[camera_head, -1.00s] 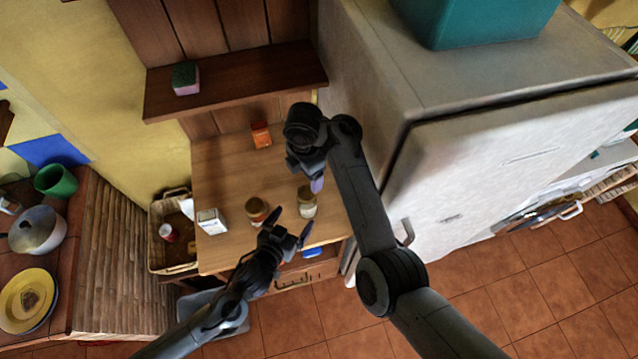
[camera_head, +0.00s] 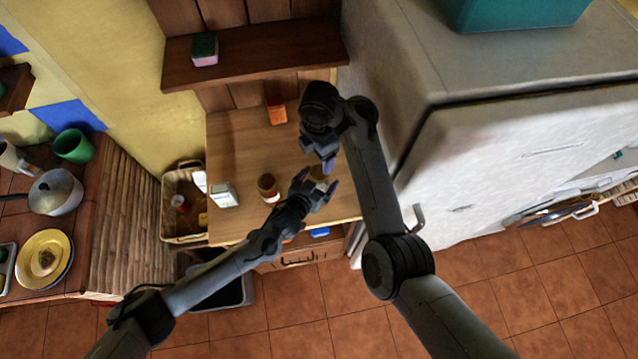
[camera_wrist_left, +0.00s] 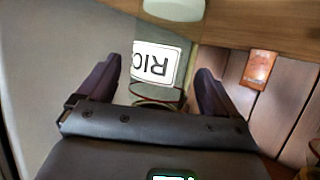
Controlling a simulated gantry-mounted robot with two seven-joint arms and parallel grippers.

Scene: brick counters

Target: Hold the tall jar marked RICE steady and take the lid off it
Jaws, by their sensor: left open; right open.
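The tall jar is mostly hidden in the head view; part of its top (camera_head: 318,172) shows between my grippers. In the left wrist view its white label (camera_wrist_left: 156,65) reads RIC upside down, the rest cut off. My left gripper (camera_head: 316,184) is open, with a finger on each side of the jar; the wrist view shows a gap beside the fingers (camera_wrist_left: 162,88). My right gripper (camera_head: 318,157) is open and points down just above and behind the jar. I cannot make out the lid clearly.
A shorter jar (camera_head: 268,187) stands left of the left gripper, with a white box (camera_head: 224,195) farther left. An orange packet (camera_head: 277,114) stands at the back of the wooden counter (camera_head: 240,140). The fridge (camera_head: 500,150) walls off the right. A basket (camera_head: 183,222) is at the left.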

